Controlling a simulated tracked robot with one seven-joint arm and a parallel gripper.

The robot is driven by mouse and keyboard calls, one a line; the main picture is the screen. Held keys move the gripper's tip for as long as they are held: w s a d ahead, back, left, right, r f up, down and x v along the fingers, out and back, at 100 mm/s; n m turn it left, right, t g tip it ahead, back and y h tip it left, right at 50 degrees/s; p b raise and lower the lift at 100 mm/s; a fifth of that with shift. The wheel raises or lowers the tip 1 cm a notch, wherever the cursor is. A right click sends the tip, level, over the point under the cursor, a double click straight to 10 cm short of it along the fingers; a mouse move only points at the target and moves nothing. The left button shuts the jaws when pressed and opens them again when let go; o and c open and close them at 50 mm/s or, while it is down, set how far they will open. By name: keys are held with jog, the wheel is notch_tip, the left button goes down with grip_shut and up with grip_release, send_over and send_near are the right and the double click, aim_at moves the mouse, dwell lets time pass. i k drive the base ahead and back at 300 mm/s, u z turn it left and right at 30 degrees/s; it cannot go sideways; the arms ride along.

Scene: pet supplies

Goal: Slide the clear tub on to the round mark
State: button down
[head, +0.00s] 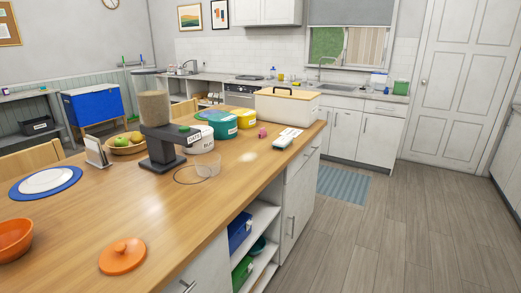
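The clear tub (208,166) is a small, see-through, low cup standing upright on the wooden counter. The round mark (178,180) is a thin dark ring drawn on the counter, just left of the tub. The tub overlaps the ring's right side in the picture; whether its base is partly inside the ring or just beyond it is hard to tell. My gripper is not in view.
A dark dispenser (161,157) with a grain-filled hopper stands behind the ring, its spout reaching over toward the tub. Labelled canisters, including a teal one (222,128), stand behind the tub. An orange lid (122,256) lies in front. Counter between lid and ring is clear.

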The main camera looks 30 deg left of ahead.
aim_at(208, 165)
jog(key=u, duration=0.15)
jog(key=i, duration=1.05)
jog(key=u, duration=1.15)
jog(key=i, duration=0.9)
jog(key=u, duration=0.6)
jog(key=k, duration=0.8)
jog(key=u, duration=0.2)
jog(key=i, duration=0.85)
jog(key=z, duration=0.1)
